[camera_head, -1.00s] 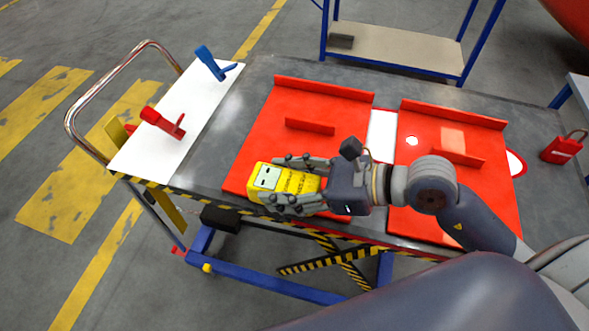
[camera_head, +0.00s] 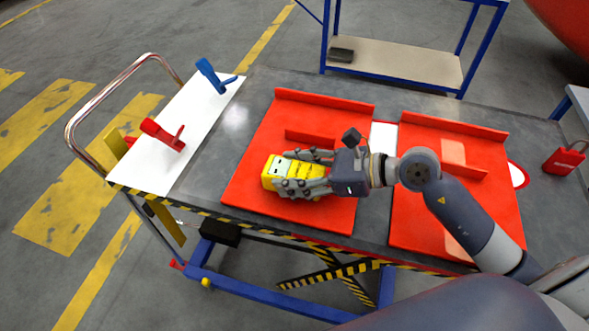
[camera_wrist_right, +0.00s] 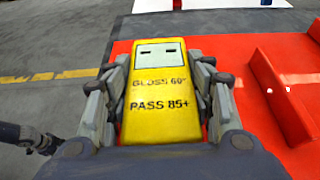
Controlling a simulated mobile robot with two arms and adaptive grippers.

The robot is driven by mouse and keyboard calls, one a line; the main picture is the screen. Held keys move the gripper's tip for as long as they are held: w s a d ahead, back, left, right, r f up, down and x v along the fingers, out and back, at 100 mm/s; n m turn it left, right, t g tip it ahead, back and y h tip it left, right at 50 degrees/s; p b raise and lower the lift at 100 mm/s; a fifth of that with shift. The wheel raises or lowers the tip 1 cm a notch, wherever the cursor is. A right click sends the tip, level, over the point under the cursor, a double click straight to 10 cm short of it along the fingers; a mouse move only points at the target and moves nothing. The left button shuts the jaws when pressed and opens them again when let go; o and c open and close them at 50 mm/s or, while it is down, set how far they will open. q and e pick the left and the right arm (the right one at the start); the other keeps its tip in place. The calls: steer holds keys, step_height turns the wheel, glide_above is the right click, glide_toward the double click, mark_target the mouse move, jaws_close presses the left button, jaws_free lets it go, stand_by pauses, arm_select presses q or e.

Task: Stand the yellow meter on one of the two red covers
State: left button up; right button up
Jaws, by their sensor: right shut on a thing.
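The yellow meter (camera_head: 278,171) is between the fingers of my right gripper (camera_head: 303,174), which is shut on it. In the right wrist view the meter (camera_wrist_right: 160,92) shows black lettering, "GLOSS 60°" and "PASS 85+", and a pale end with two dark marks. In the head view it is over the left red cover (camera_head: 252,150); I cannot tell whether it touches the cover. The right red cover (camera_head: 415,150) lies beside it, partly behind my right arm. Each cover has a raised back edge and a short upright rib. My left gripper is not in view.
The covers lie on a dark grey cart top (camera_head: 205,170) with a striped edge. A white board (camera_head: 150,165) at left holds a red clamp-like tool (camera_head: 163,134) and a blue one (camera_head: 212,77). A red padlock-shaped item (camera_head: 565,160) sits at far right.

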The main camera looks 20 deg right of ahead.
steer(key=shift+f, duration=0.1)
steer(key=o, duration=1.3)
steer(key=shift+o, duration=0.2)
steer(key=shift+s+d, duration=0.1)
steer(key=shift+d, duration=0.1)
steer(key=b+v, duration=0.3)
steer(key=v, duration=0.7)
steer(key=shift+b, duration=0.4)
steer(key=shift+v, duration=0.85)
steer(key=shift+a, duration=0.1)
